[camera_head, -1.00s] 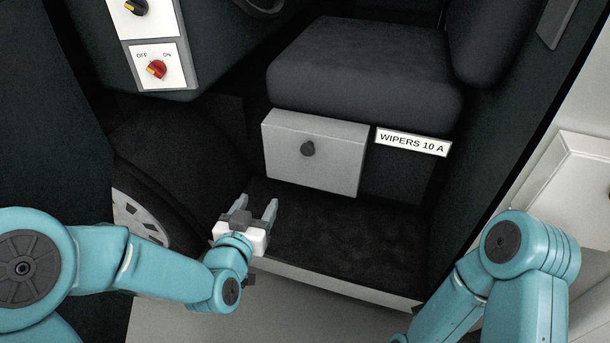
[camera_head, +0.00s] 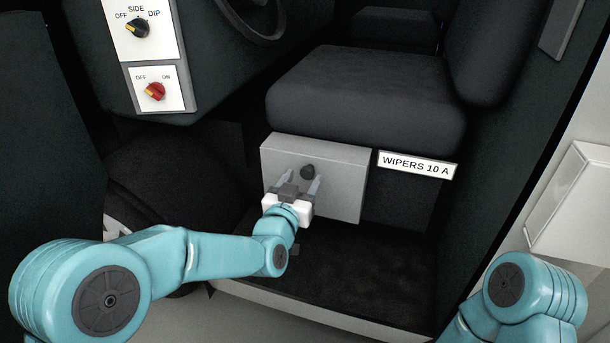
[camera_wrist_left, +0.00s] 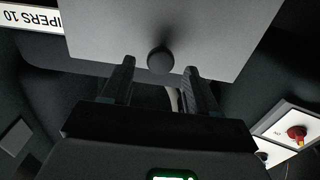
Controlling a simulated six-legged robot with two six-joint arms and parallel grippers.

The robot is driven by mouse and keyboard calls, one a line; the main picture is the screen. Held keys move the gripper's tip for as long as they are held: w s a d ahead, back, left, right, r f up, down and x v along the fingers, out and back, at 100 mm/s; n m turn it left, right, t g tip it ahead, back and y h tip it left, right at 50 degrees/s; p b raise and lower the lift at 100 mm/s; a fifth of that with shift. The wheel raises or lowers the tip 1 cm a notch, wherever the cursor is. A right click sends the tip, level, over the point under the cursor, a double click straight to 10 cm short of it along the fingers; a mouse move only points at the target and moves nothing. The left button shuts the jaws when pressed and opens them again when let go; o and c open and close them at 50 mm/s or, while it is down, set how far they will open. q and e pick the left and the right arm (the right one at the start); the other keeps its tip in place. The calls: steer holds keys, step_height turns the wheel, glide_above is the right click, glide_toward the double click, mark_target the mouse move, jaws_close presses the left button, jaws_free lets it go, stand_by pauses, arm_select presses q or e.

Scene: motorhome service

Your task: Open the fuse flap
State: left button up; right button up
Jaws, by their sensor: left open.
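The fuse flap (camera_head: 339,183) is a flat grey panel under the seat, and it looks closed. A dark round knob (camera_head: 307,171) sticks out of it. My left gripper (camera_head: 300,180) is open in front of the flap, with its fingertips on either side of the knob in the head view. In the left wrist view the flap (camera_wrist_left: 215,30) fills the top, and the knob (camera_wrist_left: 160,60) lies just beyond and between the open fingers (camera_wrist_left: 158,75), not gripped. My right arm (camera_head: 530,295) shows at the lower right, but its gripper is out of view.
A dark seat (camera_head: 365,95) overhangs the flap. A label (camera_head: 416,164) reading "WIPERS 10 A" is to its right. A panel with a red switch (camera_head: 155,91) and a dark rotary switch (camera_head: 138,27) is at upper left. The dark floor (camera_head: 370,270) below is clear.

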arm_select(q)
steer(key=shift+x, duration=1.2)
